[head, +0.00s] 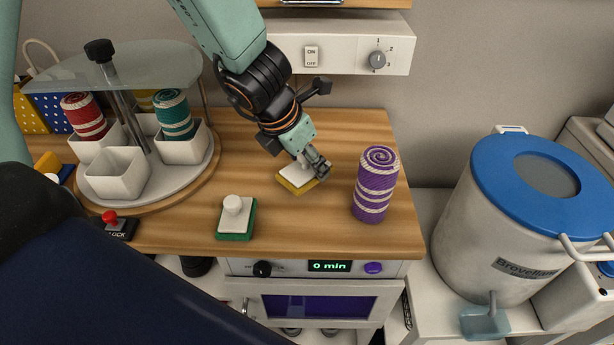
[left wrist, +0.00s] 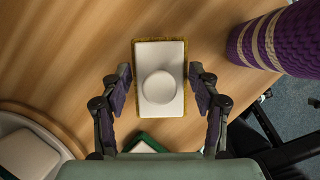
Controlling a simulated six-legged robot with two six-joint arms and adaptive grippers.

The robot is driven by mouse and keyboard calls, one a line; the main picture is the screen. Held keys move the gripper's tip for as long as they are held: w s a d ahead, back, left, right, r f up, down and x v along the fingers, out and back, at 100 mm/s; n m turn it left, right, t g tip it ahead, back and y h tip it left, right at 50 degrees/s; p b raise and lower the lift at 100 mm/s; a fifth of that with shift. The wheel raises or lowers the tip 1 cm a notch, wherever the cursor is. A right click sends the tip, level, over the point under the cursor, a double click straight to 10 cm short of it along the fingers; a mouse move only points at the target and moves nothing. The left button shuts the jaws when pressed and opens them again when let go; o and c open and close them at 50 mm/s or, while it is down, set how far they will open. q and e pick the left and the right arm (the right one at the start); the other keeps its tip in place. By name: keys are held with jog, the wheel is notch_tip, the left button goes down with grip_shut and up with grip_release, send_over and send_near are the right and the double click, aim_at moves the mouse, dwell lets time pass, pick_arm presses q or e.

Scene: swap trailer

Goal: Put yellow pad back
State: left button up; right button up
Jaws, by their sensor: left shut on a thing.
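The yellow pad (head: 292,184) has a yellow base, a white block top and a round white knob. It is at the wooden counter's surface near the middle of the head view. My left gripper (head: 312,166) reaches down over it and is shut on it. In the left wrist view the fingers (left wrist: 160,88) flank the yellow pad (left wrist: 160,112) on its two long sides, and the round knob faces the camera. The gripper partly hides the pad in the head view. My right gripper is not in view.
A purple striped roll (head: 376,187) stands close right of the pad. A green pad with a white knob (head: 236,217) lies front left. A round carousel (head: 113,205) with white cups and yarn rolls stands left. A wall panel (head: 340,46) is behind. A blue-lidded drum (head: 505,220) stands right.

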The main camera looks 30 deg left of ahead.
aim_at(302, 167)
pick_arm(q)
notch_tip(302, 167, down, 3)
jog(key=b, duration=0.2)
jog(key=shift+a+b, duration=0.15)
jog(key=shift+b, duration=0.2)
jog(key=shift+f, duration=0.15)
jog(key=shift+d, duration=0.2)
jog(key=shift+a, duration=0.15)
jog(key=o, duration=1)
